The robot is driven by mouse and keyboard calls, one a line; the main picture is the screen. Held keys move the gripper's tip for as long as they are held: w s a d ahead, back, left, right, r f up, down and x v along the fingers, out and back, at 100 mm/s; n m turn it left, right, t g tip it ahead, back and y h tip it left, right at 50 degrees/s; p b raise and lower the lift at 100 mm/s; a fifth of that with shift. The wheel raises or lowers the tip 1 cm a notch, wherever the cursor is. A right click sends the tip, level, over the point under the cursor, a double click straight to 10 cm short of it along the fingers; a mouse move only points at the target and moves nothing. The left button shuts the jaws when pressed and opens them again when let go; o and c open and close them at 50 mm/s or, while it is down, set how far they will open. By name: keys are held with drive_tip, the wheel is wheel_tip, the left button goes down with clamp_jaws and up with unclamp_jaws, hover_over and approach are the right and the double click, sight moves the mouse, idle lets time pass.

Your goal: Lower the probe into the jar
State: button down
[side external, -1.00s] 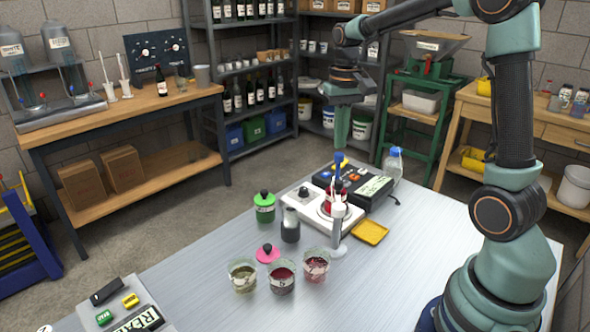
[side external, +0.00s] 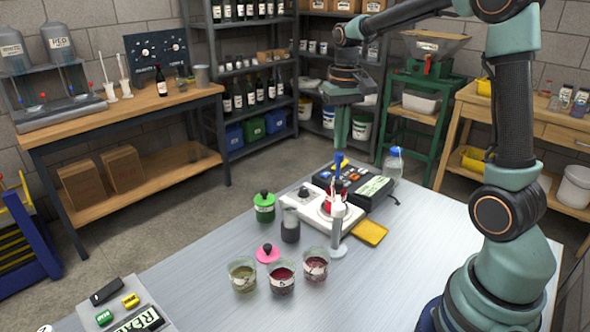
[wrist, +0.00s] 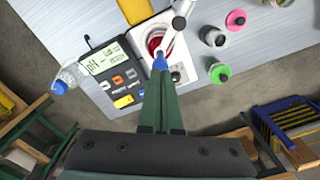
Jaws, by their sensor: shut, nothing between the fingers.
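The jar (wrist: 152,42) holds red liquid and sits on the white stirrer (wrist: 136,33). It also shows in the side view (side external: 341,188). The probe's blue cap (wrist: 160,63) is right at my fingertips, at the jar's near side; the cap also shows in the side view (side external: 338,158). How deep the probe's lower end reaches is hard to see. My gripper (side external: 341,146) points down over the jar with its green fingers (wrist: 160,78) shut and nothing between them. Whether the fingertips touch the cap I cannot tell.
A grey stand (side external: 338,235) rises beside the stirrer. A pH meter (wrist: 113,73) and blue-capped bottle (wrist: 65,80) are close by. The table's right side is clear.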

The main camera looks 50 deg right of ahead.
sight(339, 153)
drive_tip(key=shift+f, duration=0.2)
drive_tip(key=shift+f, duration=2.75)
drive_tip(key=shift+r, duration=3.05)
drive_tip(key=shift+s+a+r, duration=0.15)
drive_tip(key=shift+a+r, duration=0.1)
drive_tip(key=shift+a, duration=0.1)
drive_tip(key=s+a+r+n+t, duration=0.2)
drive_tip(key=s+a+n+t, duration=0.3)
drive_tip(key=s+a, duration=0.5)
drive_tip(key=shift+a+r+n+t, duration=0.35)
drive_tip(key=shift+a+n, duration=0.15)
drive_tip(key=shift+a, duration=0.65)
